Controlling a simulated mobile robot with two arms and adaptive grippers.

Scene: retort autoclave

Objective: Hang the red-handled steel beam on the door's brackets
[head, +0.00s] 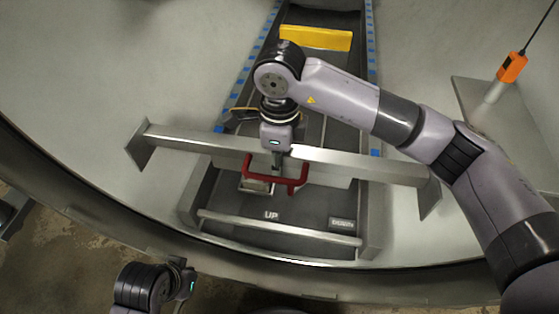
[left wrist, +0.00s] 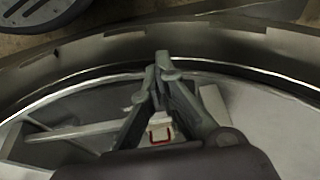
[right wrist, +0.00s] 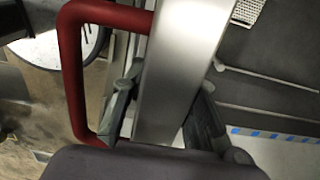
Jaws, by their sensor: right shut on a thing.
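The steel beam (head: 350,163) spans the round vessel opening in the head view, with a flat plate at each end. Its red handle (head: 298,188) faces the near side. My right gripper (head: 277,158) points down at the beam's middle. In the right wrist view its fingers lie on either side of the steel beam (right wrist: 182,60), and the red handle (right wrist: 73,65) is beside it. My left gripper (left wrist: 160,66) is shut and empty, with its fingertips together; the red handle (left wrist: 160,134) shows beyond it. I cannot clearly make out the door's brackets.
A dark track (head: 340,75) with blue-marked edges runs away under the beam, with a yellow block (head: 316,38) at its far end. An orange pendant (head: 512,67) hangs at the right. The curved vessel rim (head: 100,225) crosses the near side.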

